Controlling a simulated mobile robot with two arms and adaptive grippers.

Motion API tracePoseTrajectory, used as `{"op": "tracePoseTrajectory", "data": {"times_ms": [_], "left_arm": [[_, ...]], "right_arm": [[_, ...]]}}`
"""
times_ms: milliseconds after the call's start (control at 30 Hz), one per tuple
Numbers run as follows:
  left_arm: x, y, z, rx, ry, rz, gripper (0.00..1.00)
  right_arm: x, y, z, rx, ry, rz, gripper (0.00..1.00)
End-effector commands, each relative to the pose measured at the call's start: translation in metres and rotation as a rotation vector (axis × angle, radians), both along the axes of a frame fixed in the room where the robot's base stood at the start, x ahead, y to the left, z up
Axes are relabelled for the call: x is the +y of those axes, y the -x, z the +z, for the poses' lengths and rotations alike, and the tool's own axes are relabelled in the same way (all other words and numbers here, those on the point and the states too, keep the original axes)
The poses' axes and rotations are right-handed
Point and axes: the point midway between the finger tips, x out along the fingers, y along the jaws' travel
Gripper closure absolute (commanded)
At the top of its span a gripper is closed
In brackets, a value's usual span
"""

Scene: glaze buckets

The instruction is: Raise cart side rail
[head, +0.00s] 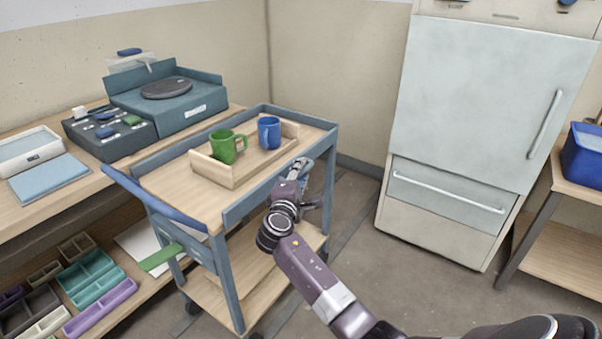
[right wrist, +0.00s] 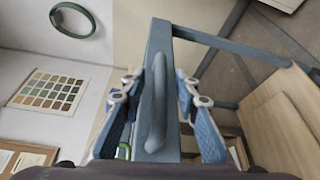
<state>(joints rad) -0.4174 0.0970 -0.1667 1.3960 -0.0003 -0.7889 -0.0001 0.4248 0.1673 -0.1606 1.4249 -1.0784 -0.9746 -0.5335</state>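The blue-grey cart (head: 232,282) stands left of centre, with a wooden top. Its side rail (head: 250,195) runs along the right edge of the top; I cannot tell how far it stands above it. My right gripper (head: 298,170) is at this edge, toward the far end, and hides part of the rail. In the right wrist view, my right gripper (right wrist: 160,108) is open, its blue-padded fingers on either side of the rail (right wrist: 160,40) and its bar handle (right wrist: 157,100). Gaps show beside the rail. My left gripper is not in view.
A wooden tray (head: 215,172) with a green mug (head: 224,146) and a blue mug (head: 269,133) stands on the cart. A workbench (head: 95,187) is close on the left. A fridge (head: 480,110) stands at the right, with free floor (head: 350,220) between it and the cart.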

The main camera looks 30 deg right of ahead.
Motion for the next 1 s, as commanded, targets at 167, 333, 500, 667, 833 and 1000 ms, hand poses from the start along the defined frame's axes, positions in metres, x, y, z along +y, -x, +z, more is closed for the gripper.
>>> {"op": "tracePoseTrajectory", "data": {"times_ms": [167, 333, 500, 667, 833, 1000], "left_arm": [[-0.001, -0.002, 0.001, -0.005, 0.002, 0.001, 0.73], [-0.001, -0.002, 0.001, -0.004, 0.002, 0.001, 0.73], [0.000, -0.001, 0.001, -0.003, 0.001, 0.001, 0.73], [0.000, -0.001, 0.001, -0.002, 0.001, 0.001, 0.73], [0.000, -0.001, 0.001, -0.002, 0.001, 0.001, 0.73], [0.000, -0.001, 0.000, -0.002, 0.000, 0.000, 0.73]], "right_arm": [[0.002, 0.002, 0.000, -0.001, 0.000, 0.000, 0.71], [0.019, 0.018, 0.001, -0.002, -0.002, 0.002, 0.71], [0.046, 0.044, 0.003, -0.001, -0.004, 0.002, 0.71], [0.068, 0.066, 0.006, -0.001, -0.002, 0.002, 0.71], [0.082, 0.080, 0.008, 0.000, 0.000, 0.002, 0.71], [0.085, 0.084, 0.008, 0.001, 0.000, 0.000, 0.71]]}}
